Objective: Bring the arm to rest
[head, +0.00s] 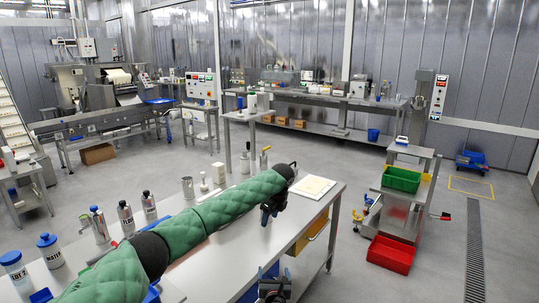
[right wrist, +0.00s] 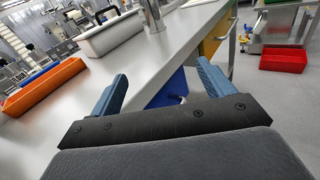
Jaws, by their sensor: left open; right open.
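My left arm, in a green quilted sleeve, reaches across the steel table (head: 215,265) in the head view. Its dark left gripper (head: 268,208) hangs at the table's right part, near a pale board (head: 313,187); it is open, and I see nothing held. My right gripper (head: 273,287) is low at the bottom of the head view, beside the table's front edge. In the right wrist view its two blue fingers (right wrist: 163,88) are spread apart with nothing between them. The right forearm is out of the head view.
Bottles (head: 49,250), a steel cup (head: 188,187) and other vessels stand on the table behind my left arm. The right wrist view shows an orange tray (right wrist: 45,88) and a pale tray (right wrist: 110,34). A red bin (head: 391,254) is on the floor to the right, beside a cart with a green bin (head: 401,179).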

